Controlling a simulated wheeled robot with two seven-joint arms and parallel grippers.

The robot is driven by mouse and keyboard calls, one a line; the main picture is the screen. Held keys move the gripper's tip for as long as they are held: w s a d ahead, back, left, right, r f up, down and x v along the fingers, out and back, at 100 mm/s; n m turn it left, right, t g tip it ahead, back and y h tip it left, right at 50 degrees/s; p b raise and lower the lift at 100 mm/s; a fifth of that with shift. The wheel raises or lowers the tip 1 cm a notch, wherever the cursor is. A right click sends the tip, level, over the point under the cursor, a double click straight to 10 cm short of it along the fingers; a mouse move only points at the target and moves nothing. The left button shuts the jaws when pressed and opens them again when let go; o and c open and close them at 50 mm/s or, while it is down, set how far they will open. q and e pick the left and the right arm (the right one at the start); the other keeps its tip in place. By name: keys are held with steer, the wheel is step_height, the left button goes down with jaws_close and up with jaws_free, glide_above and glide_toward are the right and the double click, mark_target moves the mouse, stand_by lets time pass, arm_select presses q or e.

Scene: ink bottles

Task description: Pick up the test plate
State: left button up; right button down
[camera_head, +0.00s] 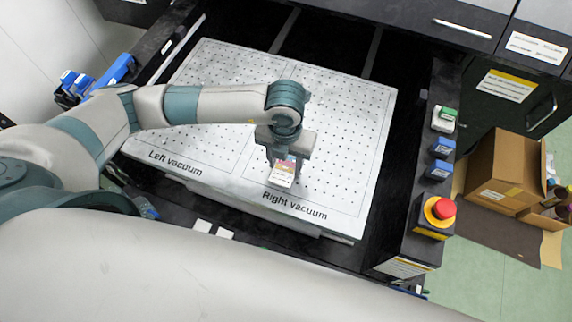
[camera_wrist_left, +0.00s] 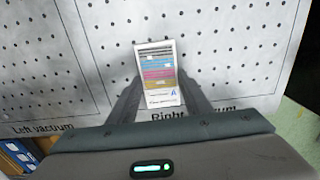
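The test plate (camera_head: 284,173) is a small white card with coloured bands. In the head view it is at the right vacuum area, below my left gripper (camera_head: 284,163). In the left wrist view the test plate (camera_wrist_left: 158,72) shows face up between the two fingers of my left gripper (camera_wrist_left: 160,82). The fingertips come close to its two long sides. I cannot tell whether they press on it, or whether it rests on the surface. My right gripper is not in view.
The perforated white vacuum table (camera_head: 350,115) is otherwise bare. To its right are a red emergency button (camera_head: 443,208) and blue switches (camera_head: 440,160). A cardboard box (camera_head: 505,170) stands further right. Blue objects (camera_head: 118,70) are at the left edge.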

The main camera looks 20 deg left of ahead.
mark_target(287, 166)
arm_select(q)
steer(key=shift+r+b, duration=0.35)
steer(key=shift+r, duration=0.1)
steer(key=r+b, duration=0.1)
steer(key=r, duration=0.2)
steer(key=shift+w+d+r+b, duration=0.1)
steer(key=shift+w+d+b, duration=0.1)
steer(key=shift+b, duration=0.2)
steer(key=w+d+r+b, duration=0.4)
steer(key=w+d+r, duration=0.3)
steer(key=w, duration=0.1)
steer(key=shift+w+b, duration=0.4)
steer(key=shift+a, duration=0.1)
